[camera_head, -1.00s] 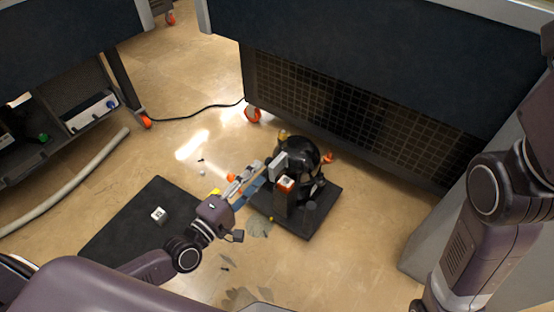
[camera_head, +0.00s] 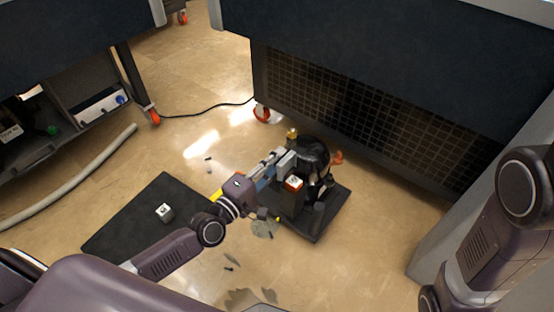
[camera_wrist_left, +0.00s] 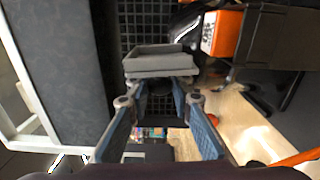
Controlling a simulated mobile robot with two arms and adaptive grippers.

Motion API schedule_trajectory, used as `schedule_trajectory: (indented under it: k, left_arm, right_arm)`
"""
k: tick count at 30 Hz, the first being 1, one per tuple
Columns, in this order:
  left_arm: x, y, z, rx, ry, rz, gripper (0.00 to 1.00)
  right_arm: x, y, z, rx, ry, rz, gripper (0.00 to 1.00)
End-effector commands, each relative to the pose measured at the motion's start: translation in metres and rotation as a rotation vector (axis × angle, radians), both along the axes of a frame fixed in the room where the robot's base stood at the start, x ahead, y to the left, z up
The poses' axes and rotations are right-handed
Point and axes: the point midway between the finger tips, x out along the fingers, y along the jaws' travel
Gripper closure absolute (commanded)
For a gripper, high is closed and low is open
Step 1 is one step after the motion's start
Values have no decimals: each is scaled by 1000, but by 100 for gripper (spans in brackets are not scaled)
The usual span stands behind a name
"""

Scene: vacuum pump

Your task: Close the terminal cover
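The black vacuum pump (camera_head: 313,153) stands on a dark base plate (camera_head: 327,222) on the floor. A light grey, box-like part, seemingly the terminal cover (camera_head: 286,161), is at its left side. In the left wrist view the cover (camera_wrist_left: 160,63) appears as a shallow grey tray shape just beyond the fingertips. My left gripper (camera_head: 272,168) is beside the pump. In the left wrist view the gripper (camera_wrist_left: 159,92) has its blue-padded fingers apart, with nothing between them. I cannot tell whether the tips touch the cover. My right arm shows at the right edge; its gripper is out of view.
An orange-and-white block (camera_head: 293,183) stands close beside the cover. A dark mat (camera_head: 130,225) with a small white cube (camera_head: 164,212) lies to the left. A wheeled bench with a grid panel (camera_head: 360,120) stands close behind the pump. A black cable (camera_head: 205,109) lies behind.

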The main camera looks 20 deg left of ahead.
Motion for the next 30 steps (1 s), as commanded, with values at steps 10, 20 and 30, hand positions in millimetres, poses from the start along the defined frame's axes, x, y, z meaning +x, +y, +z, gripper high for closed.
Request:
schedule_trajectory:
  k: [10,20,30]
  left_arm:
    - [-1,-1,1,16,-4,-1,100]
    - [-3,-7,8,166,-58,-2,100]
    - [-7,-19,13,459,-164,-2,100]
  right_arm:
    - [0,0,2,1,-3,1,63]
    - [26,-2,-1,3,73,2,63]
    - [57,-5,-11,11,184,8,63]
